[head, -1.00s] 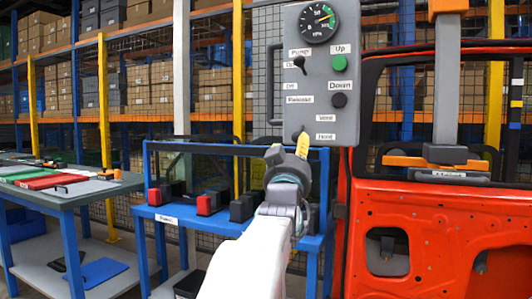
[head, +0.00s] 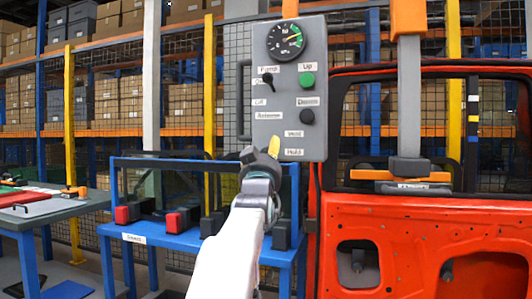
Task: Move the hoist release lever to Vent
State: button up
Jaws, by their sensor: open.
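The grey hoist control panel (head: 310,50) hangs upright ahead of me. Its Vent label (head: 293,133) sits above its Hold label (head: 293,152) at the lower right. A yellow piece (head: 273,149), seemingly the release lever's handle, shows at the panel's lower edge, left of the Hold label. My gripper (head: 262,157) is open and overlaps the lower part of this piece in the head view. The lever's pivot is hidden. I cannot tell whether the fingers touch the lever or stand around it.
The panel also carries a gauge (head: 287,40), a black pump switch (head: 268,82), a green Up button (head: 307,80) and a black Down button (head: 307,116). A red door (head: 400,215) hangs close on the right. A blue bench (head: 165,238) with several small items stands below my gripper.

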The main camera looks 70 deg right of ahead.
jog(key=shift+d, duration=0.15)
grip_shut()
dwell(0.5)
